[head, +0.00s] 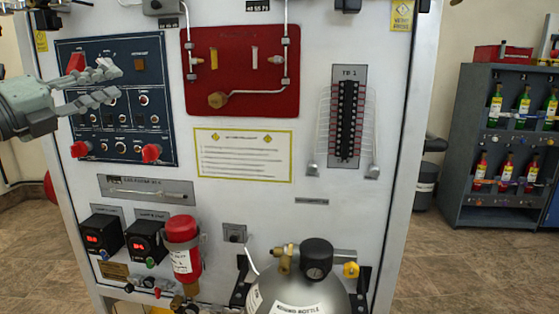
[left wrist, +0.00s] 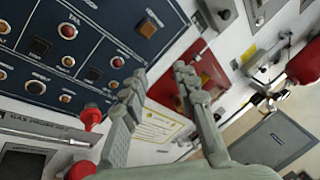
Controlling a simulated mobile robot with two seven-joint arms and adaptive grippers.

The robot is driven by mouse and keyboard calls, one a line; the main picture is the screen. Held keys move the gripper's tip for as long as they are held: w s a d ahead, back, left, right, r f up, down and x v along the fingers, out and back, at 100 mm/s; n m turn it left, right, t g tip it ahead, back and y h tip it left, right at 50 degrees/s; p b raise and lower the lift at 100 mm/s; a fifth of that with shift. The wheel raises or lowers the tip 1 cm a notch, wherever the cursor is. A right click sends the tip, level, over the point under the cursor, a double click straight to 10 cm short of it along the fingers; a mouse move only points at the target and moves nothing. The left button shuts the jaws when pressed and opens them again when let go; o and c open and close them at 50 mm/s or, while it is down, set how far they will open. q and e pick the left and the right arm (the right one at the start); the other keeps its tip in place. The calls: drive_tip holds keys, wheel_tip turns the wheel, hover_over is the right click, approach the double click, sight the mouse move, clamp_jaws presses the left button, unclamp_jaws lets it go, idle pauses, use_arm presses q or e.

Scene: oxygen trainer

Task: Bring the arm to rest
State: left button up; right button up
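My left gripper (head: 112,82) comes in from the left in the head view, in front of the dark blue control panel (head: 68,118). Its two grey fingers are spread apart with nothing between them. In the left wrist view the gripper (left wrist: 160,78) also shows open and empty, with the blue panel (left wrist: 65,45) behind it at the upper left. I cannot tell how far the fingertips are from the panel. The gripper covers part of the panel's switches. My right gripper is in neither view.
The white trainer board (head: 150,215) carries a red plate (head: 262,104), a terminal strip (head: 347,118), a red cylinder (head: 181,233) and a round grey bottle (head: 300,297) projecting at the bottom. A dark rack (head: 468,150) with several bottles stands at the right. Brown floor (head: 470,270) lies clear before it.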

use_arm(q)
drive_tip(key=s+a+f+n+g+y+p, duration=0.1)
drive_tip(key=a+f+n+y, duration=0.2)
drive_tip(key=f+n+y, duration=0.85)
drive_tip(key=s+a+f+n+g+y+p, duration=0.1)
drive_tip(key=s+a+f+n+y, duration=0.15)
drive_tip(key=f+n, duration=1.7)
drive_tip(key=s+d+f+m+g, duration=0.2)
drive_tip(key=s+f+g, duration=0.15)
drive_tip(key=f, duration=0.75)
drive_tip(key=s+d+f+m+g, duration=0.1)
drive_tip(key=s+f+g, duration=0.3)
drive_tip(key=f, duration=0.7)
drive_tip(key=s+d+f+g+h, duration=0.2)
drive_tip(key=s+d+f, duration=0.3)
drive_tip(key=s, duration=0.3)
drive_tip(key=s+d+f+g+h, duration=0.2)
drive_tip(key=s+d+f, duration=0.3)
drive_tip(key=s+f, duration=0.3)
drive_tip(key=shift+s+d+f+g, duration=0.15)
drive_tip(key=shift+s+d+g, duration=0.25)
drive_tip(key=shift+s+g, duration=0.4)
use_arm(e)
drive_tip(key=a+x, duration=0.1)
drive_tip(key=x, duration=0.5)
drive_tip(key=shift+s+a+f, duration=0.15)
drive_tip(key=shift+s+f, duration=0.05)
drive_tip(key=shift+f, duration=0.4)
use_arm(q)
drive_tip(key=shift+w, duration=0.15)
